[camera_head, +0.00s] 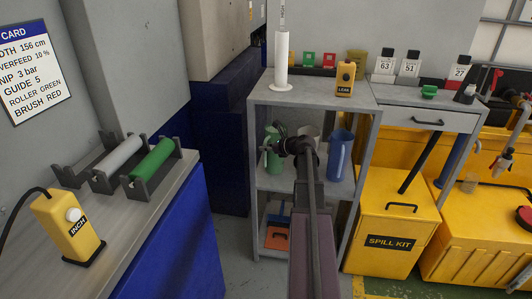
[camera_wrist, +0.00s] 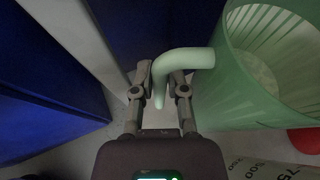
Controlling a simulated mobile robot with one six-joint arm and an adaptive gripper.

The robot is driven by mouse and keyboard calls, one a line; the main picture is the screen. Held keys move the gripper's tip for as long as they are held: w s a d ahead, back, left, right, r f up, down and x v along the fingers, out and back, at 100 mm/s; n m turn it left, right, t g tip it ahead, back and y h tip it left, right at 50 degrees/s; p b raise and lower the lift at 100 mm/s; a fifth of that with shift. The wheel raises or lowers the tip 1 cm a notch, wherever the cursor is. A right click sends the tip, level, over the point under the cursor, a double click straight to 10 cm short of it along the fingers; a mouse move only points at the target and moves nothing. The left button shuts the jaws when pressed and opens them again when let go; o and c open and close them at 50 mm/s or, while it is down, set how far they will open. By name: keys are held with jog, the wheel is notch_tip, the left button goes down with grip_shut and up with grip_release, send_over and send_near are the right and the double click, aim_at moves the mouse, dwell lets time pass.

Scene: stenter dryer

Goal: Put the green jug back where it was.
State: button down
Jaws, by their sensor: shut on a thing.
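The green jug (camera_head: 271,157) shows in the head view at the left of the rack's middle shelf (camera_head: 300,186), just left of my arm's end. In the wrist view the green jug (camera_wrist: 222,105) fills the right side, open top toward the camera. Its curved handle (camera_wrist: 185,60) passes between the fingers of my gripper (camera_wrist: 160,82), which is shut on it. In the head view my gripper is mostly hidden by my own wrist. I cannot tell whether the jug's base touches the shelf.
A blue jug (camera_head: 339,156) stands right of my arm on the same shelf, with a pale jug (camera_head: 309,134) partly hidden behind my wrist. A yellow spill kit bin (camera_head: 388,240) stands to the right.

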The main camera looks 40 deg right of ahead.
jog(key=shift+f, duration=0.3)
jog(key=c, duration=0.7)
grip_release()
jog(key=shift+p+v, duration=2.2)
jog(key=shift+v, duration=3.85)
jog(key=shift+f, duration=0.1)
